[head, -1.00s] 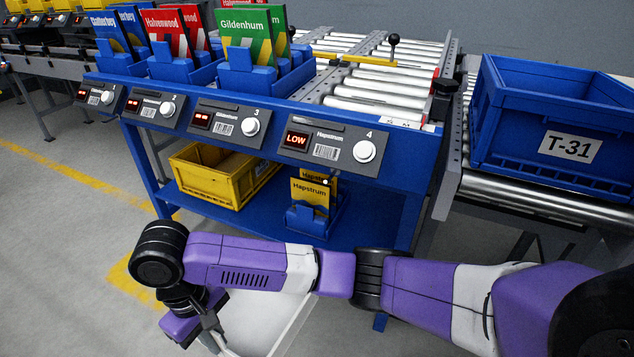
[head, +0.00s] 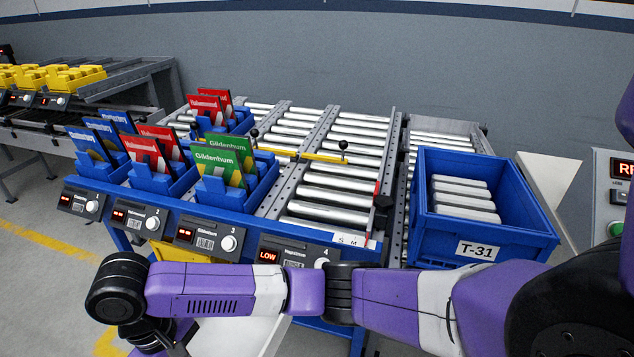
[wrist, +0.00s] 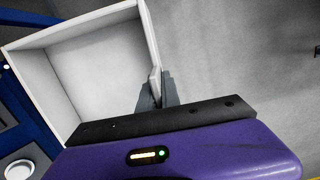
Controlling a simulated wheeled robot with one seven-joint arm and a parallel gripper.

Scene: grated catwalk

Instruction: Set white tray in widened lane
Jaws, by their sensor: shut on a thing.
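The white tray (wrist: 95,65) is an empty, shallow open box in the wrist view. My gripper (wrist: 157,85) is shut on its right side wall. In the head view a strip of the tray (head: 240,335) shows below my arm, low in front of the blue flow rack; my arm hides the rest. The roller lane above station 4 (head: 330,197) is empty and looks wider than a single card holder. A yellow bar (head: 300,154) with black knobs crosses the lanes. The "LOW" display (head: 268,256) is at station 4.
Blue holders with Gildenhum cards (head: 225,160), red cards (head: 160,147) and blue cards (head: 95,143) fill the lanes to the left. A blue T-31 crate (head: 540,232) with grey rollers showing inside its outline stands right of the lane. Metal side rails border the lane.

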